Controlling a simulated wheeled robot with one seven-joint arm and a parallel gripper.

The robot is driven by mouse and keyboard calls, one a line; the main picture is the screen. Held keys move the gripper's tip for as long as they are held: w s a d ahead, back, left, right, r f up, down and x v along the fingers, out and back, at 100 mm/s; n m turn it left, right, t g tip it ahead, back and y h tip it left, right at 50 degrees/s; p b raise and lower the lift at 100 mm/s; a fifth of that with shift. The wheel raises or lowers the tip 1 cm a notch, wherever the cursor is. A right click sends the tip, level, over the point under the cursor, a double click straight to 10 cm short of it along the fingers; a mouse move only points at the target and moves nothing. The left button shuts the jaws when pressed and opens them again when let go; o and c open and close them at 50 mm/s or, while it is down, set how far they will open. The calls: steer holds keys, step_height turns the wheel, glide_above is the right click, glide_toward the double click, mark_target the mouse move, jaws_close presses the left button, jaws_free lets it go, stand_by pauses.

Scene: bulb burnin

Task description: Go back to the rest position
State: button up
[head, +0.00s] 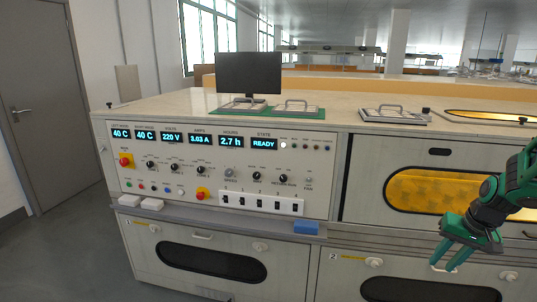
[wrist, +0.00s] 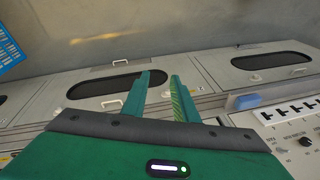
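My gripper (head: 447,263) hangs at the right of the head view, in front of the lower drawers of the test bench (head: 345,165). Its green fingers point down and to the left. In the wrist view my gripper (wrist: 162,82) shows its two fingers apart, with nothing between them. The fingers appear clear of the bench front. The control panel (head: 215,165) is lit, and its state display (head: 264,143) reads READY.
A blue block (head: 307,228) lies on the ledge below the switches. A monitor (head: 249,74) and lidded trays (head: 297,108) stand on the bench top. A door (head: 48,100) is at the left, with open floor (head: 70,255) before it. A blue crate (wrist: 10,50) shows in the wrist view.

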steer(key=s+a+r+g, duration=0.1)
steer(key=s+a+r, duration=0.1)
steer(key=s, duration=0.6)
steer(key=s+a+r+g, duration=0.1)
steer(key=s+a+r, duration=0.2)
steer(key=s, duration=0.6)
steer(key=s+a+r, duration=0.3)
steer(key=s, duration=0.5)
steer(key=shift+s+a+r+m+g+h, duration=0.2)
steer(key=shift+a+m+g+h, duration=0.1)
steer(key=shift+m+g, duration=0.1)
steer(key=shift+w, duration=0.1)
steer(key=shift+w+f, duration=0.25)
steer(key=shift+w, duration=0.35)
